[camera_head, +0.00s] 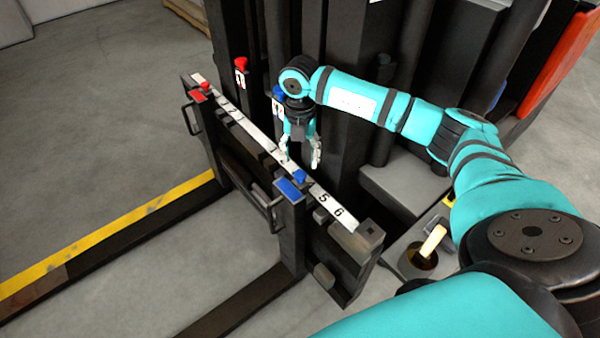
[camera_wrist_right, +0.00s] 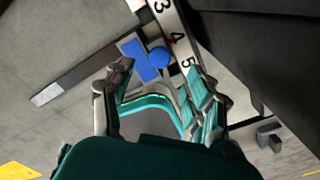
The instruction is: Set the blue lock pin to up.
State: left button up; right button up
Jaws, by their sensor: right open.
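The blue lock pin (camera_head: 299,176) sits on top of the fork carriage by the numbered white strip, beside the blue plate (camera_head: 289,189) of the near fork. The pin shows as a round blue knob in the wrist view (camera_wrist_right: 158,57), near the number 4. I cannot tell whether it is up or down. My right gripper (camera_head: 300,153) points down just behind and above the pin, open and empty. In the wrist view the knob lies beyond the open fingers (camera_wrist_right: 161,80), not touched. My left gripper is not in view.
A red pin (camera_head: 204,87) is at the carriage's far end. Red (camera_head: 240,64) and blue knobs with labels stand on the mast behind. The dark carriage (camera_head: 345,262) and mast are close to my right arm. Grey floor lies open at left.

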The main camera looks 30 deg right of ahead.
aim_at(300, 173)
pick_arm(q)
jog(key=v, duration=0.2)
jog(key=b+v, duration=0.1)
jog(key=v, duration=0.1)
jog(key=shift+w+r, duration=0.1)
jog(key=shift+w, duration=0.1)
pick_arm(e)
notch_tip(300, 173, down, 6)
jog(key=shift+f, duration=0.2)
grip_shut()
